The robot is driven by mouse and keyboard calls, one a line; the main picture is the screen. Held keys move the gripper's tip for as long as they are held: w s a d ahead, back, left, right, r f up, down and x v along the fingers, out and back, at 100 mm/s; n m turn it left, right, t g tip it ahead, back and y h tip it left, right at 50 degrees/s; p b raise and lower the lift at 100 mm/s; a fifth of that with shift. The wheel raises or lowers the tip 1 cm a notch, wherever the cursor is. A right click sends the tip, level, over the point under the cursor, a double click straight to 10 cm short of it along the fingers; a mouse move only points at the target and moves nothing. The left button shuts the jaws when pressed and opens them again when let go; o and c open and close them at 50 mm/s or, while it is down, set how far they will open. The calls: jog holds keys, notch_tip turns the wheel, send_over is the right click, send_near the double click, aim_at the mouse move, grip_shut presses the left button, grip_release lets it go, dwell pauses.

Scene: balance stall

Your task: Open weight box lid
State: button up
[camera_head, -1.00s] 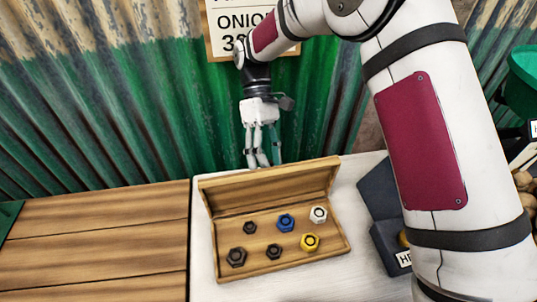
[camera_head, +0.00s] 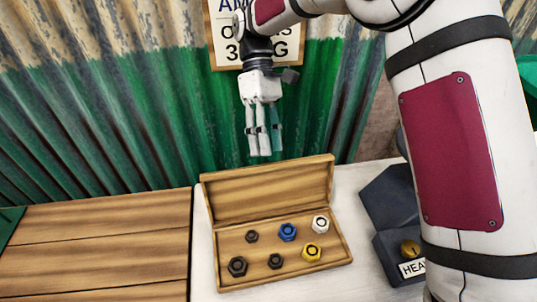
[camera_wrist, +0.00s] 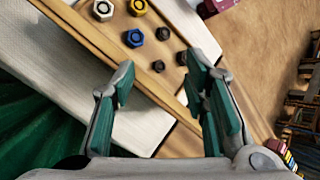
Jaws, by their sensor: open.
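The wooden weight box (camera_head: 346,262) stands on the white tabletop with its lid (camera_head: 268,190) raised at the back, leaning up open. Inside lie hex-shaped weights: a white one (camera_head: 320,223), a blue one (camera_head: 288,232), a yellow one (camera_head: 312,252) and several dark ones (camera_head: 237,266). My gripper (camera_head: 265,153) is open and empty, above and behind the raised lid, fingers pointing down, apart from it in the head view. In the wrist view, my open fingers (camera_wrist: 160,92) frame the box edge (camera_wrist: 105,45), with the weights beyond.
A wooden plank surface (camera_head: 95,245) lies left of the white table (camera_head: 203,270). A dark bin with a label (camera_head: 388,215) stands to the right. A corrugated wall (camera_head: 130,110) with a hanging sign (camera_head: 222,45) is close behind my gripper.

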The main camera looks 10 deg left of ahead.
jog(key=shift+r, duration=0.9)
jog(key=c, duration=0.7)
jog(key=shift+w+a+f+m+t+p, duration=0.1)
jog(key=shift+a+f+m+t+p, duration=0.15)
jog(key=shift+p, duration=0.35)
grip_shut()
jog(key=m+t+p, duration=0.1)
jog(key=p, duration=0.1)
jog(key=w+m+t+y+p, duration=0.1)
jog(key=w+a+f+m+t+p, duration=0.1)
jog(key=m+p, duration=0.1)
jog(key=shift+w+t+y+p, duration=0.2)
jog(key=shift+t+y+p, duration=0.1)
jog(key=shift+t+p, duration=0.05)
jog(key=w+r+m+t+y+p, duration=0.1)
jog(key=w+m+t+p, duration=0.4)
notch_tip(320, 180, down, 10)
jog(key=w, duration=0.1)
jog(key=shift+s+d+r+p, duration=0.15)
jog(key=shift+s+r+p, duration=0.1)
jog(key=shift+s+p, duration=0.5)
jog(key=shift+s+d+r+p, duration=0.1)
jog(key=shift+s+r+p, duration=0.1)
jog(key=shift+s+p, duration=0.55)
